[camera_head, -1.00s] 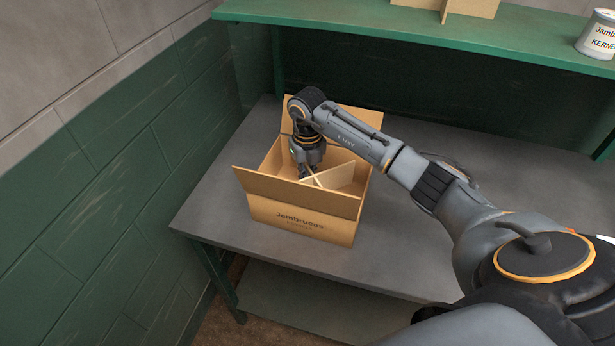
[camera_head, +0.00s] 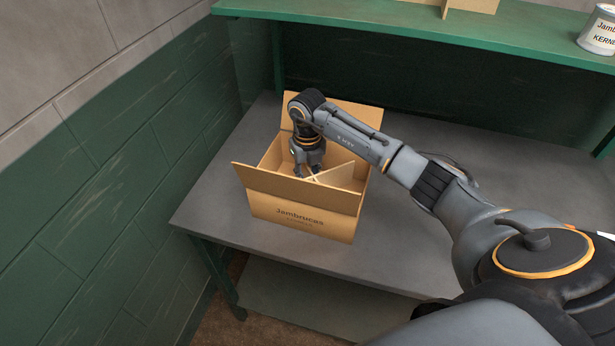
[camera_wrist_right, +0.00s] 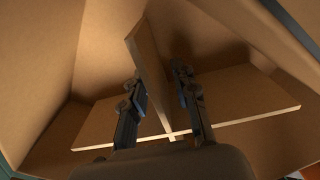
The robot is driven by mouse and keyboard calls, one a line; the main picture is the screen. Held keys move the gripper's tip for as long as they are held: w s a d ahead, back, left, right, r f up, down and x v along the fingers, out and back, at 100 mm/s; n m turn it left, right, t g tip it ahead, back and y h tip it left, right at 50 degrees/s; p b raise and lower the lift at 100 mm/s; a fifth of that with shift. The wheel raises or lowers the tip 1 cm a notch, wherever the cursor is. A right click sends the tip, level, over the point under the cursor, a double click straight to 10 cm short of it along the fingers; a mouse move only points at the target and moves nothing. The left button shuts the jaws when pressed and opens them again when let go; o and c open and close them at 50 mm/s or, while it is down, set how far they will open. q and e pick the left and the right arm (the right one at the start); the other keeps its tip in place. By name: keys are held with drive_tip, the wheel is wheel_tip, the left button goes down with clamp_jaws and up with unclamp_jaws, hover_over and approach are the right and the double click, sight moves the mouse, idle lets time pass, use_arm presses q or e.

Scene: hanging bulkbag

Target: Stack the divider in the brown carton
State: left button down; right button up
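The brown carton (camera_head: 302,218), printed "Jambrucas", stands on the grey table with its flaps spread open. The cross-shaped cardboard divider (camera_head: 338,176) is inside it, its panels upright and set at an angle to the carton walls. The right wrist view shows its crossed panels (camera_wrist_right: 245,102) between the carton walls. My right gripper (camera_head: 308,170) reaches down into the carton. Its fingers (camera_wrist_right: 162,98) are spread on either side of one divider panel, with a gap visible at the right finger. How the divider's lower edges rest is hidden. My left gripper is not in view.
A green shelf (camera_head: 400,32) runs above the back of the table. Another cardboard divider (camera_head: 468,5) and a white can (camera_head: 598,33) stand on it. A green and grey block wall (camera_head: 110,180) is at the left.

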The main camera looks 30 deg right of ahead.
drive_tip(key=shift+r+p, duration=0.3)
drive_tip(key=shift+r, duration=0.15)
wheel_tip(320, 180, up, 10)
drive_tip(key=b, duration=0.3)
drive_tip(key=shift+r, duration=0.9)
